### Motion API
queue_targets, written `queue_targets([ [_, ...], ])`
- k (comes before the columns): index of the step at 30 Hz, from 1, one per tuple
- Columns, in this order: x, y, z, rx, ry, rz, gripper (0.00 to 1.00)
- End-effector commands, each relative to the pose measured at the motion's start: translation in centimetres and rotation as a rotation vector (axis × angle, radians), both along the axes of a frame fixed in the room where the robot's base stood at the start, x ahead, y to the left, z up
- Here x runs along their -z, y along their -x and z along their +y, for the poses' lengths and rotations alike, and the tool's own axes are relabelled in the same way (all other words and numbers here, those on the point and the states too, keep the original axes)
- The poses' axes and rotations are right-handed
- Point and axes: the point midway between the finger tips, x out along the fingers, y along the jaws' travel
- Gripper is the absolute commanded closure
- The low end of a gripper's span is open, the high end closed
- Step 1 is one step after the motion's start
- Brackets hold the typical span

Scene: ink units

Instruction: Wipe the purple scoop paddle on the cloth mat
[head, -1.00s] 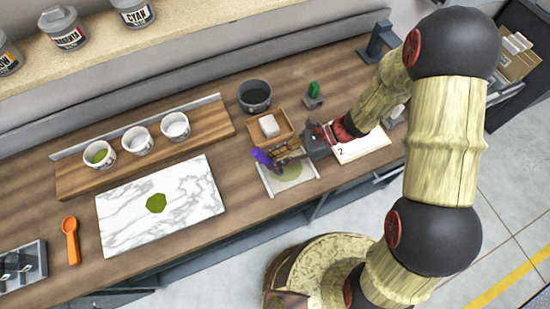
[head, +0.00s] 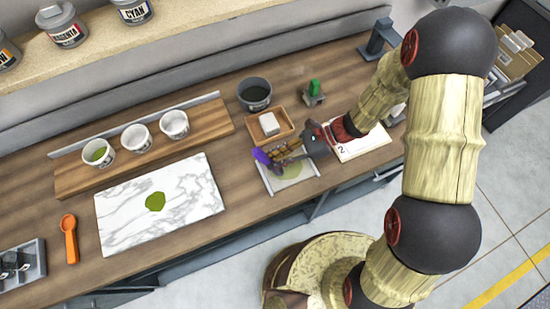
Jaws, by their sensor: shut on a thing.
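The purple scoop paddle (head: 262,157) is held in my gripper (head: 284,155), which is shut on it. The paddle's purple end points left, over the upper left part of the cloth mat (head: 305,167). The mat is pale with a greenish patch in its middle. The gripper reaches in from the right and covers the mat's upper edge. I cannot tell whether the paddle touches the cloth.
A wooden tray (head: 286,123) with a white block sits just behind the mat, and a dark bowl (head: 254,95) stands behind that. A white marble slab (head: 190,205) with a green blob lies left. An orange scoop (head: 69,240) lies farther left.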

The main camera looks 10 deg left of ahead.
Motion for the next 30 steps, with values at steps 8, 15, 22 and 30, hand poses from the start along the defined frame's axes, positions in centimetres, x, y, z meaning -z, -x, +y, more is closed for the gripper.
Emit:
queue_targets([
  [8, -0.2, -0.8, -1.2, 0.002, 0.000, 0.000, 1.00],
  [15, -0.2, -1.1, -1.8, 0.000, 0.000, 0.001, 1.00],
  [22, -0.1, -1.8, -2.9, 0.001, -0.001, 0.001, 1.00],
  [30, 0.0, -2.3, -3.7, 0.001, 0.000, 0.000, 1.00],
])
